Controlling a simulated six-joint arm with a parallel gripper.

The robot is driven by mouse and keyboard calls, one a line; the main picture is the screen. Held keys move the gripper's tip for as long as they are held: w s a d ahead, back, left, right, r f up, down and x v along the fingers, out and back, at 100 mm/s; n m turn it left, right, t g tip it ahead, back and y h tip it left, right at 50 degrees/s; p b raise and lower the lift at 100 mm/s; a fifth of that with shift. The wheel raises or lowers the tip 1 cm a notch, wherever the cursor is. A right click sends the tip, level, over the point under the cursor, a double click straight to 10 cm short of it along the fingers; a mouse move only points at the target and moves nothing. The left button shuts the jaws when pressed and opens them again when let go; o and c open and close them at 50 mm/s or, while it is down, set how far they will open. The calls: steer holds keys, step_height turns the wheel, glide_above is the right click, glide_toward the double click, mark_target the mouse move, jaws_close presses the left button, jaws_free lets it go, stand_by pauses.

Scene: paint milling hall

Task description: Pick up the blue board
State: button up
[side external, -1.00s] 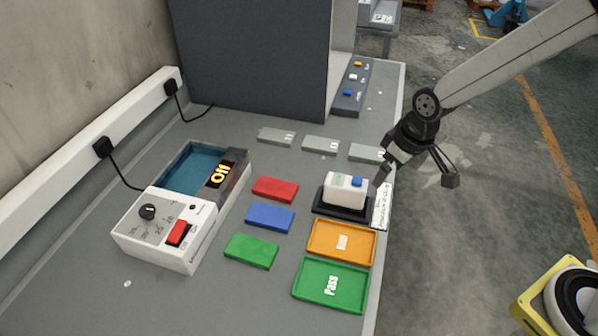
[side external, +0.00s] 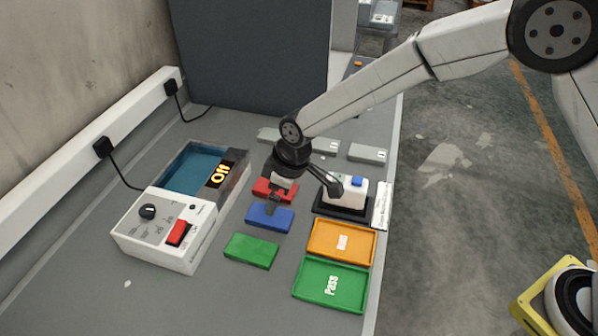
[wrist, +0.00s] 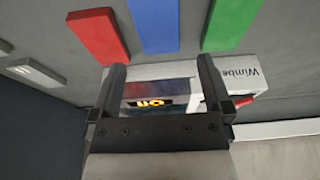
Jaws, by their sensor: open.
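The blue board (side external: 268,221) lies flat on the grey bench between the red board (side external: 262,189) and the green board (side external: 250,251). It also shows at the top of the wrist view (wrist: 155,24). My gripper (side external: 303,196) is open and empty above the bench, near the red and blue boards.
A bath unit (side external: 165,229) with an "Off" display stands left of the boards. An orange tray (side external: 318,248), a green "Pass" tray (side external: 309,294) and a white device (side external: 342,193) on a black base line the right edge. Several grey blocks (side external: 367,153) lie behind.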

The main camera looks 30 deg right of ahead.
mark_target(270, 218)
steer(key=shift+x, duration=1.3)
steer(key=shift+f, duration=0.1)
steer(key=shift+x, duration=2.5)
steer(key=shift+w+d, duration=0.1)
steer(key=shift+w, duration=0.05)
steer(key=shift+c, duration=0.2)
steer(key=c, duration=1)
steer(key=shift+c, duration=0.2)
